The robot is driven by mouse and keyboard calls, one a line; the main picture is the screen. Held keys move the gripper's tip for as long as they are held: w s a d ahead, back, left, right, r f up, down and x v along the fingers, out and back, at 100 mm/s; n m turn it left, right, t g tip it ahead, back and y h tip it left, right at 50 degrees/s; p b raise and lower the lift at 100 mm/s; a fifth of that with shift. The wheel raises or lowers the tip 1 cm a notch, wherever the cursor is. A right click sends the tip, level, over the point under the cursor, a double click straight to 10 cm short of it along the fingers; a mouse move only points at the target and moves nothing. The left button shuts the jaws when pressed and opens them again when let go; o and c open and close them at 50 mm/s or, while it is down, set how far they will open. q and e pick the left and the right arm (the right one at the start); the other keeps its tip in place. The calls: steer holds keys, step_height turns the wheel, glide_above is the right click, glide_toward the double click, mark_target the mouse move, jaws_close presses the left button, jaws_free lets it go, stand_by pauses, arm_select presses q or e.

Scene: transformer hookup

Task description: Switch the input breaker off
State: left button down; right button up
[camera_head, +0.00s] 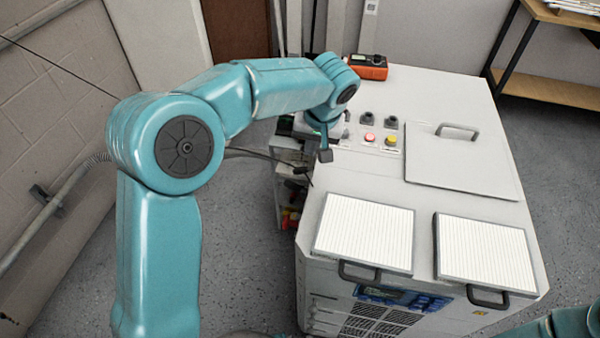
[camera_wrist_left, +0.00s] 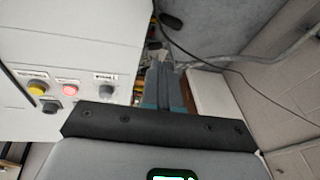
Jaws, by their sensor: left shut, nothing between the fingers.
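I cannot tell which control is the input breaker; the labels are too small to read. My left gripper (camera_head: 325,156) is shut and empty, beside the panel at the cabinet's left edge. Its wrist hides part of the panel. My right gripper is out of view.
The white cabinet (camera_head: 345,180) has a handled lid (camera_head: 460,160) and two ribbed white panels (camera_head: 365,232) on top. An orange device (camera_head: 369,67) sits at its back. A shelf with small items (camera_head: 290,190) stands left of it. A wall is at far left.

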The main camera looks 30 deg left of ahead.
arm_select(q)
glide_above(294, 185)
steer(key=d, duration=0.1)
steer(key=f, duration=1.2)
steer(key=shift+w+f, duration=0.1)
steer(key=shift+w, duration=0.2)
steer(key=shift+s+a+f, duration=0.15)
steer(key=shift+f, duration=0.25)
steer(key=shift+a, duration=0.1)
steer(key=shift+s+a+f+h, duration=0.1)
steer(key=shift+a+f+h, duration=0.1)
steer(key=shift+h, duration=0.1)
